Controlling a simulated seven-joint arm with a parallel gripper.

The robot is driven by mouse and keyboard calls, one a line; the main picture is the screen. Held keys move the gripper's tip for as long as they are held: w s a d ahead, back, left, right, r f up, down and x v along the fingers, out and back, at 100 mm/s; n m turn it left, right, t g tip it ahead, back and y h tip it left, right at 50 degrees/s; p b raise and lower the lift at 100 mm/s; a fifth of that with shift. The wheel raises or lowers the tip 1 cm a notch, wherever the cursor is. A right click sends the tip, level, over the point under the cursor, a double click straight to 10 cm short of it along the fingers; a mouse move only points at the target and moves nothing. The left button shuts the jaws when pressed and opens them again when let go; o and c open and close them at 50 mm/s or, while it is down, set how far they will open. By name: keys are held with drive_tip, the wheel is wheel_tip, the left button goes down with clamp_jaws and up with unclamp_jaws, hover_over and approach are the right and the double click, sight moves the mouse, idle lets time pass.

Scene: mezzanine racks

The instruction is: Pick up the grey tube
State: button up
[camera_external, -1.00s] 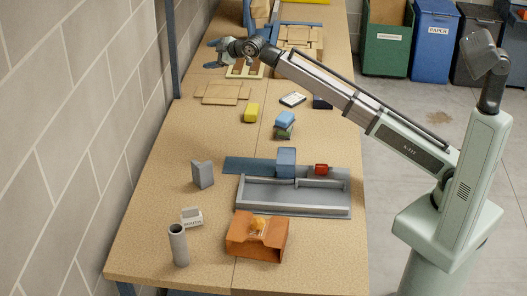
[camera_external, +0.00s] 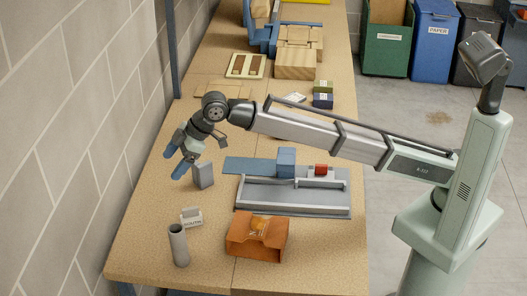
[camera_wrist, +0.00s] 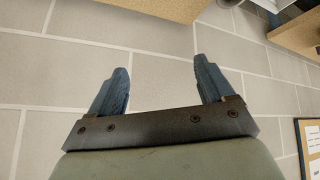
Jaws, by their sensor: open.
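The grey tube (camera_external: 178,246) stands upright near the front left of the table in the external view. Its open top end shows. My gripper (camera_external: 173,164) is open and empty, with blue fingers, held above the table's left side beside a grey-blue block (camera_external: 203,175). It is farther back than the tube and apart from it. In the wrist view my gripper (camera_wrist: 155,85) shows its two fingers spread, with the block wall behind them. The tube is not in the wrist view.
A small white labelled holder (camera_external: 191,217) stands just behind the tube. An orange box (camera_external: 257,238) stands to its right. A grey tray (camera_external: 295,206) lies behind that box. The grey block wall (camera_external: 70,130) runs along the left. Bare table surrounds the tube's left and front.

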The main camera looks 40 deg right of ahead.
sight(174, 235)
drive_tip(key=s+a+f+m+g+h, duration=0.1)
drive_tip(key=s+f, duration=0.2)
drive_tip(key=s, duration=0.2)
drive_tip(key=s+a+f+g+h, duration=0.1)
drive_tip(key=s+a+f, duration=0.1)
drive_tip(key=s, duration=0.4)
drive_tip(key=shift+w+x, duration=0.15)
drive_tip(key=shift+x, duration=2.15)
drive_tip(key=shift+w+x, duration=0.2)
drive_tip(key=shift+x, duration=2.1)
drive_tip(key=shift+w+x, duration=0.15)
drive_tip(key=shift+x, duration=2.2)
drive_tip(key=shift+d, duration=0.2)
drive_tip(key=c, duration=1)
drive_tip(key=shift+r, duration=0.15)
drive_tip(key=shift+c, duration=0.2)
